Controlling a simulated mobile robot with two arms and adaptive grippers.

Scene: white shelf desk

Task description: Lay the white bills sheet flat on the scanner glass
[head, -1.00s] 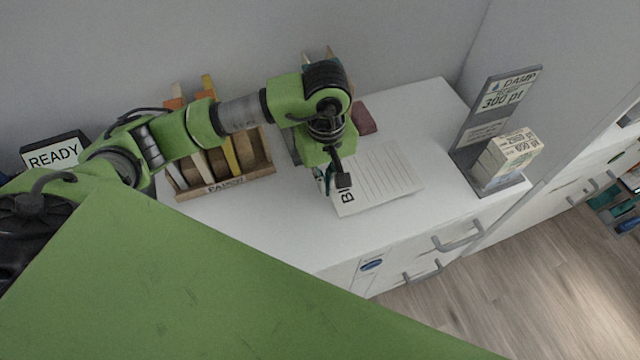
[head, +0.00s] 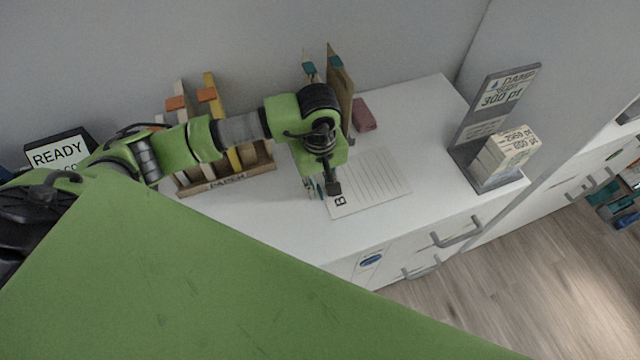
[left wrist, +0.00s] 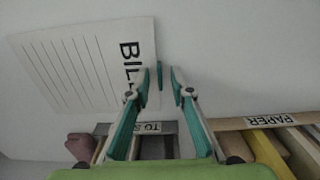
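The white bills sheet (head: 372,187), lined and with bold black lettering at one end, is at the middle of the white desk. It also shows at upper left in the left wrist view (left wrist: 75,70). My left gripper (head: 318,190) is at its lettered edge. In the left wrist view the fingertips (left wrist: 167,77) are close together at that edge, with a narrow pale gap between them. The sheet moves with them, so they appear shut on it. Whether it touches the desk is unclear. I cannot make out the scanner glass. My right gripper is out of view.
A wooden rack labelled PAPER (head: 225,181) and an upright file holder stand behind the gripper. A dark red block (head: 364,115) lies near the wall. A grey sign stand (head: 490,120) with a pale box (head: 508,150) is at right. A READY display (head: 57,153) is at left.

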